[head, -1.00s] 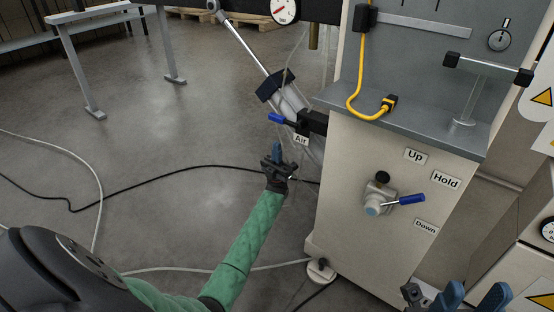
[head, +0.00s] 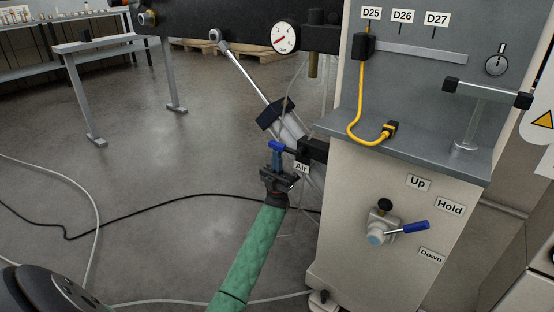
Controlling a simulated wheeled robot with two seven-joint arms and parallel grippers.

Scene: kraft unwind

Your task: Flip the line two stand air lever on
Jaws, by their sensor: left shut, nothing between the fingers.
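The air lever (head: 276,146) has a blue handle and sits on a black valve block (head: 313,150) at the left side of the stand cabinet, above a label reading "Air" (head: 302,168). The handle points left. My left gripper (head: 277,153) is shut with nothing between its fingers. Its blue fingertips are right at the handle's end, overlapping it in the picture; I cannot tell whether they touch. My right gripper is out of view.
A second blue lever (head: 412,227) on the cabinet front (head: 350,230) has Up, Hold and Down labels. A yellow cable (head: 352,105) hangs above it. A pressure gauge (head: 285,38) and a slanted cylinder (head: 281,118) are behind the air lever. Open floor lies left.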

